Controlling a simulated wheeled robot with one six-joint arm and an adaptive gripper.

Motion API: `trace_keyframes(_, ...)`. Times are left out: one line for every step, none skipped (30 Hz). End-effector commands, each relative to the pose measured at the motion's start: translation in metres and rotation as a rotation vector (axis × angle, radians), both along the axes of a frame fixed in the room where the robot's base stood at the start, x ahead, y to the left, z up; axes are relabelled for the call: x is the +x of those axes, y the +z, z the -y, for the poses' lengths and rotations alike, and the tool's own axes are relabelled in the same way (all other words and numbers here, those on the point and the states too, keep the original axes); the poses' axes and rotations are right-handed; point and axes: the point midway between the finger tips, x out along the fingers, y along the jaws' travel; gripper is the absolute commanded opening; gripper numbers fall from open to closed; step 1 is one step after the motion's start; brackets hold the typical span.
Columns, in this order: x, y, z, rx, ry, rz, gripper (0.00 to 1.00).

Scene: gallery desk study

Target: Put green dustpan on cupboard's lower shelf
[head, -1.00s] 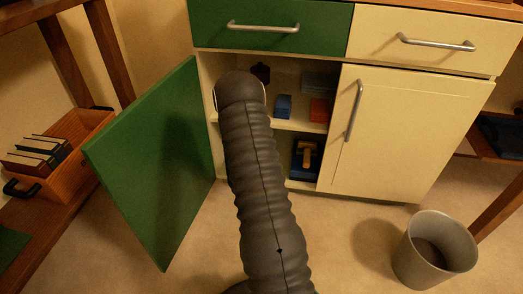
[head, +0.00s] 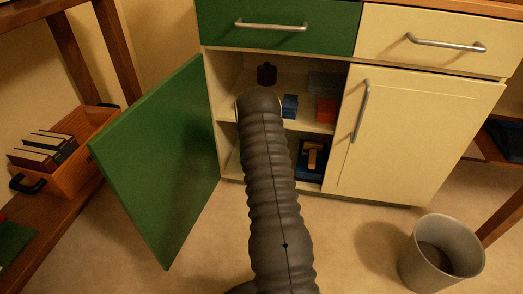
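The cupboard (head: 428,145) stands ahead with its green left door (head: 155,160) swung open. Its inside has an upper and a lower level. The lower shelf (head: 232,168) shows at the left of my arm; on its right part is a blue object (head: 303,175) with a tan, handle-like piece (head: 312,155) on it. My dark ribbed arm reaches to the cupboard's opening and covers much of the interior. My gripper is hidden beyond the arm's end, so its state and anything in it are unseen. I cannot make out the green dustpan.
The upper shelf holds a dark round item (head: 266,74), a blue box (head: 290,106) and a red box (head: 326,109). A grey bin (head: 440,262) stands at front right. A wooden crate (head: 88,150) with books sits on a low shelf at left. Floor before the cupboard is clear.

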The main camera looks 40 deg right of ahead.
Motion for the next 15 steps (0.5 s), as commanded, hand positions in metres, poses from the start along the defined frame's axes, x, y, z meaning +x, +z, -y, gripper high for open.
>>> trace_keyframes(0.0013, -0.0039, 0.0007, -0.003, 0.0, 0.004, 0.0)
trace_keyframes(0.0014, -0.0056, 0.0008, -0.004, 0.0, 0.005, 0.0)
trace_keyframes(0.0013, -0.0067, 0.0007, -0.004, 0.0, 0.005, 0.0)
trace_keyframes(0.0013, -0.0067, 0.0007, -0.003, 0.0, 0.006, 0.0)
trace_keyframes(0.0014, -0.0064, 0.0008, -0.004, 0.0, 0.006, 0.0)
trace_keyframes(0.0014, -0.0061, 0.0008, -0.004, 0.0, 0.006, 0.0)
trace_keyframes(0.0014, -0.0061, 0.0007, -0.004, 0.0, 0.006, 0.0)
trace_keyframes(0.0014, -0.0061, 0.0007, -0.004, 0.0, 0.006, 0.0)
trace_keyframes(0.0013, -0.0061, 0.0008, -0.004, 0.0, 0.006, 0.0)
trace_keyframes(0.0013, -0.0063, 0.0007, -0.004, 0.0, 0.006, 0.0)
trace_keyframes(0.0013, -0.0069, 0.0007, -0.004, 0.0, 0.006, 0.0)
trace_keyframes(0.0013, -0.0082, 0.0007, -0.004, 0.0, 0.006, 0.0)
trace_keyframes(0.0013, -0.0091, 0.0007, -0.004, 0.0, 0.006, 0.0)
trace_keyframes(0.0013, -0.0098, 0.0007, -0.004, 0.0, 0.006, 0.0)
trace_keyframes(0.0005, -0.0102, 0.0001, -0.001, 0.0, 0.003, 0.41)
